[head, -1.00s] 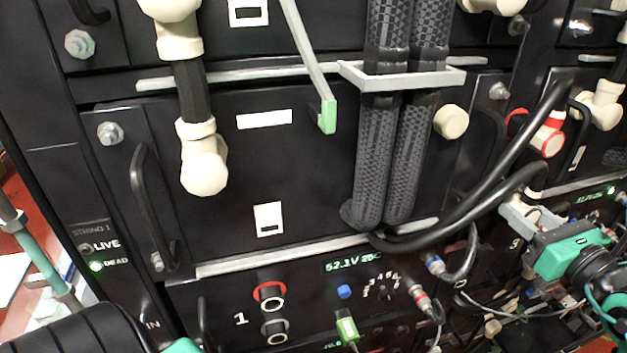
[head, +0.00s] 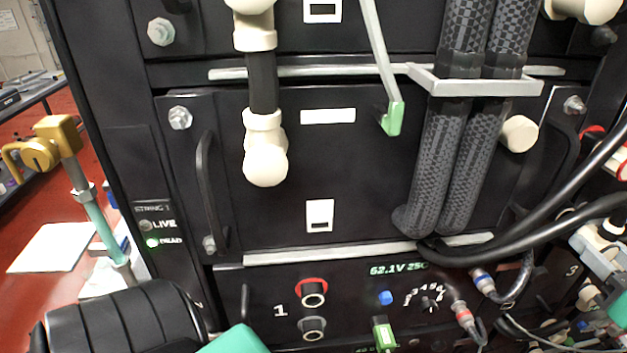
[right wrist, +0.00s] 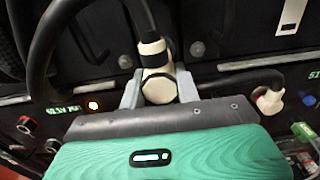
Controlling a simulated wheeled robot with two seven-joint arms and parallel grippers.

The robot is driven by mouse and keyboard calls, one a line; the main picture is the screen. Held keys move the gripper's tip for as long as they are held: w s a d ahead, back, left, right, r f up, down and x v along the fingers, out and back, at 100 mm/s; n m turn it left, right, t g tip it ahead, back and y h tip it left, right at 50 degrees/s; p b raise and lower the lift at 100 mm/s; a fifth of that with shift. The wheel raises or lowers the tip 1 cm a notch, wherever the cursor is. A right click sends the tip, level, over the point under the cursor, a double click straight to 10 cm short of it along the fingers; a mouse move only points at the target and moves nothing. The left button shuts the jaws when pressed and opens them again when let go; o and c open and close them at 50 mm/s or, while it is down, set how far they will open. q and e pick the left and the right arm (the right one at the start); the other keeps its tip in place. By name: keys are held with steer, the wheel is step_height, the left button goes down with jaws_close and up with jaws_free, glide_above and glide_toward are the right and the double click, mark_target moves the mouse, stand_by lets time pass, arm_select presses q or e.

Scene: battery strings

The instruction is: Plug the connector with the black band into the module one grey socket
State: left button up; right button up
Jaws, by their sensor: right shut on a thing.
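The module one grey socket (head: 312,328) is low on the rack front, just below the red-ringed socket (head: 313,293) and beside the label "1". It looks empty. My right gripper (head: 598,243) is at the right edge of the head view, well to the right of that socket. In the right wrist view it is shut on a cream connector (right wrist: 158,88) with a black band, on a black cable. The connector's front end is hidden. Of my left arm only dark and teal parts show at the bottom left; its fingers are out of view.
Black cables (head: 560,233) loop across the right side. Two grey ribbed hoses (head: 445,165) hang above. A green plug (head: 383,333) and a rotary dial (head: 428,304) sit right of the sockets. The STRING 1 DEAD lamp (head: 152,242) is lit green. A black handle (head: 205,190) stands out.

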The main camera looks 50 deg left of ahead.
steer(key=shift+b+v, duration=0.4)
steer(key=shift+v, duration=2.15)
